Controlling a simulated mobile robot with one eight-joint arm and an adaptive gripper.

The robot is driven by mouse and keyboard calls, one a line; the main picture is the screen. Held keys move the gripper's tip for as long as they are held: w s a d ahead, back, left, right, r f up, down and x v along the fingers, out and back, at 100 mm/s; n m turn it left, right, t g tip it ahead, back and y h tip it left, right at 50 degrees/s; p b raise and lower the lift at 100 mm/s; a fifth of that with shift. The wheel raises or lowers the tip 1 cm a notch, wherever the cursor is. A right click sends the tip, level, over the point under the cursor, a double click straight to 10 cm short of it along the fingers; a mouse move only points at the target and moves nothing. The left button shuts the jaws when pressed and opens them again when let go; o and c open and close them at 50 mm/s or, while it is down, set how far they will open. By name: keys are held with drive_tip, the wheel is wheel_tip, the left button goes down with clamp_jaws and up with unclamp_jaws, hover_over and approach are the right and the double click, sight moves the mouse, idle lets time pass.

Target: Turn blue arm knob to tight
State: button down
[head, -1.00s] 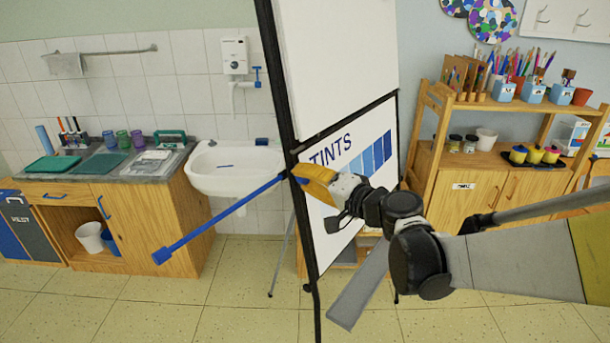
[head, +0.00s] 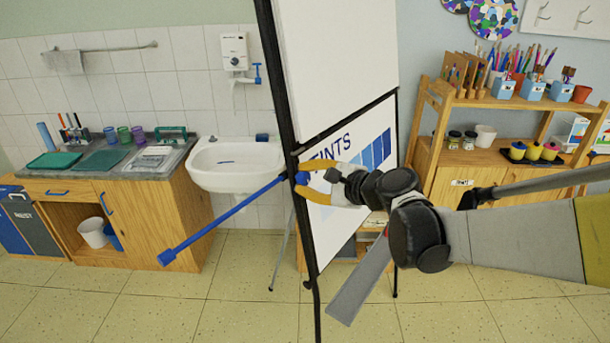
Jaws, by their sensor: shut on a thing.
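The blue arm (head: 222,222) slants from a dark frame post of the easel board down to the lower left, with a square blue end. The blue knob (head: 302,178) sits at its upper right end, beside the post. My gripper (head: 304,179) has its orange fingers above and below the knob and is shut on it. Part of the knob shows between the fingertips. Any tight or loose marking is too small to see.
The easel board (head: 345,150) with "TINTS" and blue swatches stands just behind my gripper. A white sink (head: 225,180) and a wooden counter (head: 150,215) are at left. A wooden shelf (head: 480,160) with pots and brushes is at right. Open floor lies in front.

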drive_tip(key=shift+m+g, duration=0.3)
drive_tip(key=shift+m, duration=0.8)
drive_tip(key=c, duration=1.1)
unclamp_jaws()
drive_tip(key=shift+o, duration=0.2)
drive_tip(key=v, duration=1.2)
drive_tip(key=shift+d+f, duration=0.1)
